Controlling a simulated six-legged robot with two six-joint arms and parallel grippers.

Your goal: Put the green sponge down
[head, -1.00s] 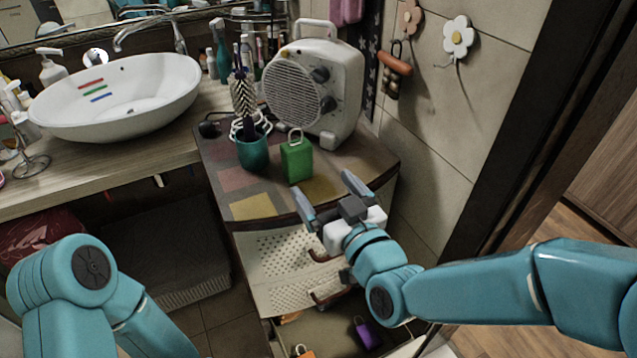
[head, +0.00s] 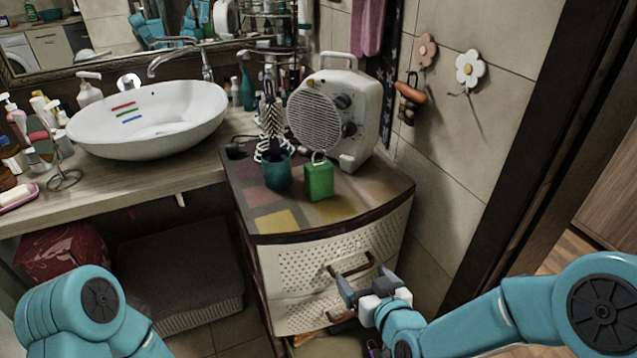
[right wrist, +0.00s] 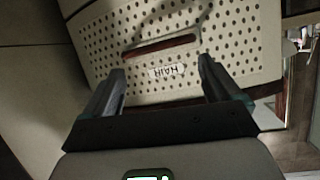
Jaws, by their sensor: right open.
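The green sponge (head: 319,180), a block with a light loop on top, stands upright on the cabinet top (head: 350,206), beside a teal cup (head: 277,172) with a brush in it. My right gripper (head: 365,277) is open and empty, below and to the right of the sponge, in front of the drawers. In the right wrist view its open fingers (right wrist: 160,70) frame a perforated drawer front (right wrist: 230,35) with a label and a brown handle. The sponge is not in that view. My left arm shows at the lower left, but its gripper is out of view.
A white fan heater (head: 335,118) stands behind the sponge. A white basin (head: 150,118) with colored stripes sits on the wooden counter at left. A brown drawer handle (head: 352,266) is close to my right gripper. The cabinet top's front right is clear.

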